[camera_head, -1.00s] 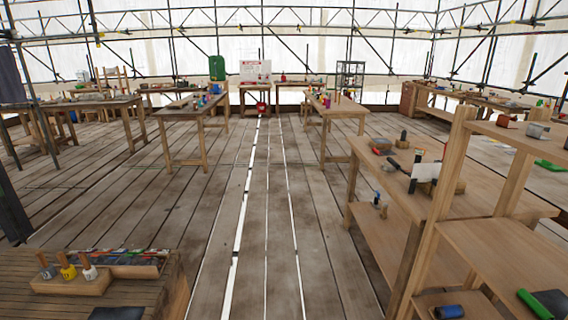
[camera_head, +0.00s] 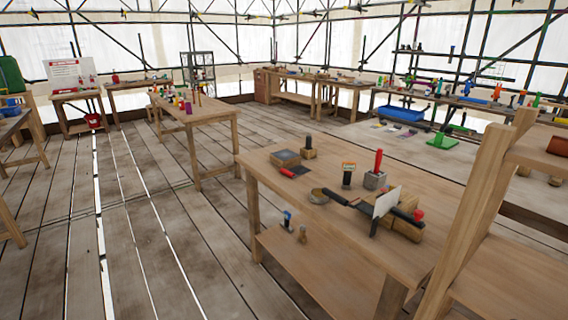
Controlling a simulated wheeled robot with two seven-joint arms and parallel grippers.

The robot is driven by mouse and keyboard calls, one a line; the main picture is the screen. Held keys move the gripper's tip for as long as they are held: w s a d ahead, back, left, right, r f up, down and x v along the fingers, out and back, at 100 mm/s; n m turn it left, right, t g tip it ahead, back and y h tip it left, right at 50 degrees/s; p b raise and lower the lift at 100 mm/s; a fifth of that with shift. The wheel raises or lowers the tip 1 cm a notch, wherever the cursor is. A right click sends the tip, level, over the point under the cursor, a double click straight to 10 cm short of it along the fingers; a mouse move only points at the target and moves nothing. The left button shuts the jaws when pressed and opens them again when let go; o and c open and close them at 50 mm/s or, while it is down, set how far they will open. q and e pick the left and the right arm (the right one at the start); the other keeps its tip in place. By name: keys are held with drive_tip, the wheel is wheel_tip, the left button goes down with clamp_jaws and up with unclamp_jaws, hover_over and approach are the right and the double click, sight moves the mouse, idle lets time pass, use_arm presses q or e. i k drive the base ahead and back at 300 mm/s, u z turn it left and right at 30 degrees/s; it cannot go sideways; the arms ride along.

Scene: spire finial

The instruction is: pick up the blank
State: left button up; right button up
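I cannot tell which thing is the blank; nothing in view is clearly marked as it. The nearest wooden workbench (camera_head: 260,171) holds small items. A grey slab (camera_head: 286,158) and a wooden block with a dark top (camera_head: 308,149) are at its far left. A dark upright piece with a small label (camera_head: 347,178) stands near a grey block (camera_head: 375,180) with a red handle. Neither of my grippers is in view.
A wooden shelf unit (camera_head: 480,205) stands close at the right. Another workbench (camera_head: 205,117) with coloured bottles is farther back. A blue tray (camera_head: 401,114) and a green stand (camera_head: 442,141) are beyond the near bench. The plank floor at the left (camera_head: 150,230) is clear.

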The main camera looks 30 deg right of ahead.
sight(296, 169)
drive_tip(key=z, duration=0.85)
drive_tip(key=i, duration=1.45)
drive_tip(key=z, duration=0.95)
